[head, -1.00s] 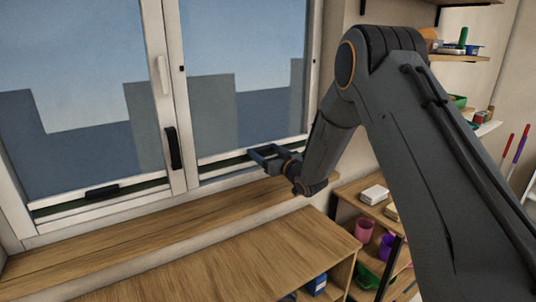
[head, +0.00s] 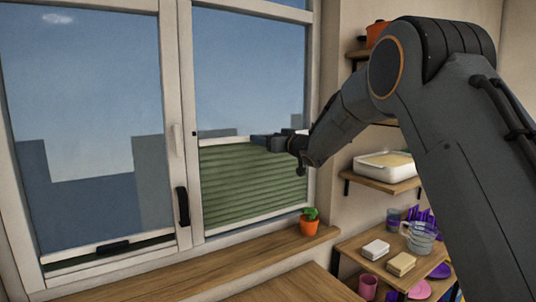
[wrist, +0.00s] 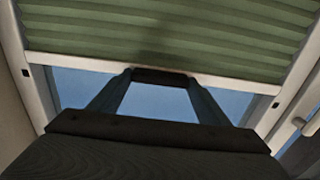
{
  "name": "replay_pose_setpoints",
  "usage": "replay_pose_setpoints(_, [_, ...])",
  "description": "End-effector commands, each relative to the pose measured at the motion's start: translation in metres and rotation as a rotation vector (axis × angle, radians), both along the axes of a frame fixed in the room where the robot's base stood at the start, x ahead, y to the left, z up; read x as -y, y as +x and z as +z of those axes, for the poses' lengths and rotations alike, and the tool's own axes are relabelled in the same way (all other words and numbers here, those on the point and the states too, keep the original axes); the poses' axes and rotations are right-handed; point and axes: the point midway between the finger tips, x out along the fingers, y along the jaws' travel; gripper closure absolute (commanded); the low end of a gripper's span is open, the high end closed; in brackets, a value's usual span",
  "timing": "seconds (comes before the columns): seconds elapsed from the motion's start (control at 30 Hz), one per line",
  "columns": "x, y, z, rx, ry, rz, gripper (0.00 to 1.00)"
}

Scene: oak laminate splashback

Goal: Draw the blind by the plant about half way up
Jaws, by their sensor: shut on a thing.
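The green pleated blind (head: 255,185) covers the lower part of the right window, from the bottom frame up to a white rail (head: 215,142), a little below mid-height of the glass. A small plant in an orange pot (head: 309,222) stands on the sill below its right side. My gripper (head: 268,142) is at the rail. In the wrist view, my gripper (wrist: 160,84) has its fingers on the dark handle (wrist: 162,75) of the rail. The wrist view also shows the blind's green pleats (wrist: 170,35) with blue sky glass beside the fingers.
The left window has its own blind folded at the bottom, with a dark handle (head: 113,247). A black window handle (head: 182,206) is on the middle frame. Wall shelves (head: 385,184) and a low shelf unit with dishes stand at the right. The wooden sill (head: 185,262) is mostly clear.

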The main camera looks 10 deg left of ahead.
Motion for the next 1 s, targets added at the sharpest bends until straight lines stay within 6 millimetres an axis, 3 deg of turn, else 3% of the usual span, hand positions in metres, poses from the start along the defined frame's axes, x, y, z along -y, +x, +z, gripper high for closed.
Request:
replay_pose_setpoints(0.03, [-0.001, -0.001, 0.014, 0.006, -0.001, 0.002, 0.70])
replay_pose_setpoints(0.2, [-0.001, -0.001, 0.031, 0.008, -0.002, 0.002, 0.70])
replay_pose_setpoints(0.67, [-0.001, -0.001, 0.035, 0.005, -0.003, 0.003, 0.70])
replay_pose_setpoints(0.7, [-0.002, -0.001, 0.034, 0.005, -0.003, 0.003, 0.28])
replay_pose_setpoints(0.8, [-0.003, -0.001, 0.034, 0.004, -0.003, 0.004, 0.11])
replay_pose_setpoints(1.0, [-0.002, -0.001, 0.033, 0.002, -0.002, 0.003, 0.11])
